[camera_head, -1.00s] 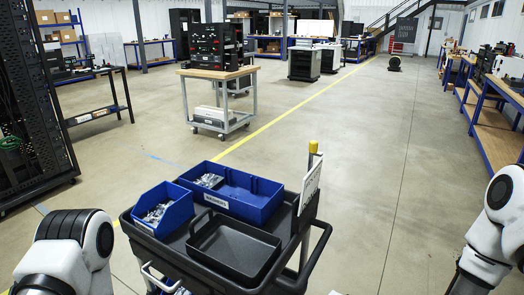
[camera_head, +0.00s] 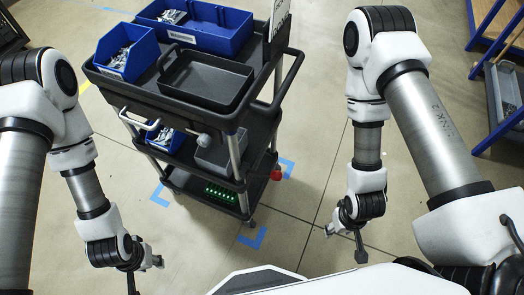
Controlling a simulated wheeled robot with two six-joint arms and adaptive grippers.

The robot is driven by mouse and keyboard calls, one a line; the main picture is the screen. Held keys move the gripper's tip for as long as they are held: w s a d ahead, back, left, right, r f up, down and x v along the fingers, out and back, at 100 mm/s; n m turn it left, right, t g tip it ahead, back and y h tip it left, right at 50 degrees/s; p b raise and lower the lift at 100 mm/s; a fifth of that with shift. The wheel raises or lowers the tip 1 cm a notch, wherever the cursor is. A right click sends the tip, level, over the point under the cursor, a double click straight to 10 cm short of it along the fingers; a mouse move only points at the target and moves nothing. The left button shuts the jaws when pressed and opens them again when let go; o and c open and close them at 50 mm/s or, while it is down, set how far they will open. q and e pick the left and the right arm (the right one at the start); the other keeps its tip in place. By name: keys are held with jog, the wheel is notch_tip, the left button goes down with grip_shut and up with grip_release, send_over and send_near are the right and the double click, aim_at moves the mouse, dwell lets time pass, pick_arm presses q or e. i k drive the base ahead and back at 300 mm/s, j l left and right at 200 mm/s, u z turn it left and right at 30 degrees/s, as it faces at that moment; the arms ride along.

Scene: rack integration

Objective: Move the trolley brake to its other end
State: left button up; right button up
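The black trolley (camera_head: 205,108) stands ahead of me, left of the picture's middle, its lower shelves and part of its base showing. A small red part (camera_head: 276,173) shows low at its right side; I cannot tell for sure whether it is the brake. My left gripper (camera_head: 145,274) hangs at the lower left, in front of the trolley and apart from it. Its dark fingers look spread and empty, partly cut by the lower edge. My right gripper (camera_head: 345,242) hangs right of the trolley, over bare floor. Its fingers also look apart, with nothing between them.
Blue bins (camera_head: 226,32) and a black tray (camera_head: 205,82) sit on the trolley's top. Blue tape corners (camera_head: 252,238) mark the floor around its base. A blue-framed bench (camera_head: 480,90) stands at the far right. Floor between the trolley and my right arm is clear.

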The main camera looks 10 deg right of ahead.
aim_at(276, 175)
jog(key=k+j+z, duration=0.2)
jog(key=j, duration=0.3)
jog(key=k+j+z, duration=0.2)
jog(key=j, duration=0.25)
jog(key=k+j+z, duration=0.2)
jog(key=k+j, duration=0.15)
